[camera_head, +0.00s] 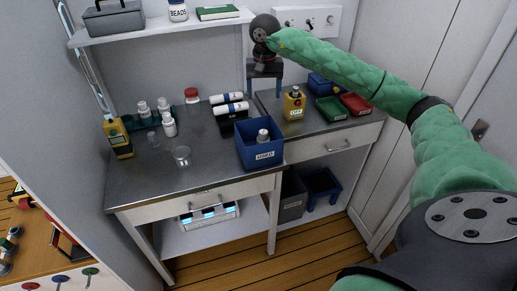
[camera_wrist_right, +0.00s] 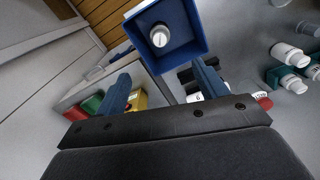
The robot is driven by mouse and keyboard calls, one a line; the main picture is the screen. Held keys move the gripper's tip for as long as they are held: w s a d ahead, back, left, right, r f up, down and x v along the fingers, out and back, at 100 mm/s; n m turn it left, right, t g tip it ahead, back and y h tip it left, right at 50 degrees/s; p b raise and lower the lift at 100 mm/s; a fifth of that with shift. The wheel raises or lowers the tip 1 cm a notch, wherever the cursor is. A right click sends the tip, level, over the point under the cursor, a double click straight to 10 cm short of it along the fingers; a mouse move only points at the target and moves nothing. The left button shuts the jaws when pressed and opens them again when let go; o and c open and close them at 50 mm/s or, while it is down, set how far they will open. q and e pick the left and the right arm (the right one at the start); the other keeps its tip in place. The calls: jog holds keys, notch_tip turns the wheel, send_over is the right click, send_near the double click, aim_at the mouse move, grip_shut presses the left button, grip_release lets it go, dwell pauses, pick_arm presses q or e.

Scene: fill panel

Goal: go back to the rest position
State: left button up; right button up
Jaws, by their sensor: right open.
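My right gripper (camera_head: 264,88) is above the back of the workbench, with my green-sleeved arm reaching in from the right. Its two blue-grey fingers point down, apart and with nothing between them. In the right wrist view, the open fingers (camera_wrist_right: 164,82) frame a blue bin (camera_wrist_right: 201,48) with a white-capped bottle (camera_wrist_right: 159,36) inside. In the head view this bin (camera_head: 261,155), labelled USED, stands in front of and below the gripper, apart from it. My left gripper does not show in either view.
A wall shelf (camera_head: 150,30) with a grey toolbox (camera_head: 113,17) is left of the gripper. A yellow container (camera_head: 293,104), green bin (camera_head: 331,109) and red bin (camera_head: 356,104) stand to the right. Bottles and a glass jar (camera_head: 182,156) are on the left bench. Tall cabinet doors (camera_head: 395,45) are at right.

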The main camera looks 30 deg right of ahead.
jog(key=shift+r, duration=0.7)
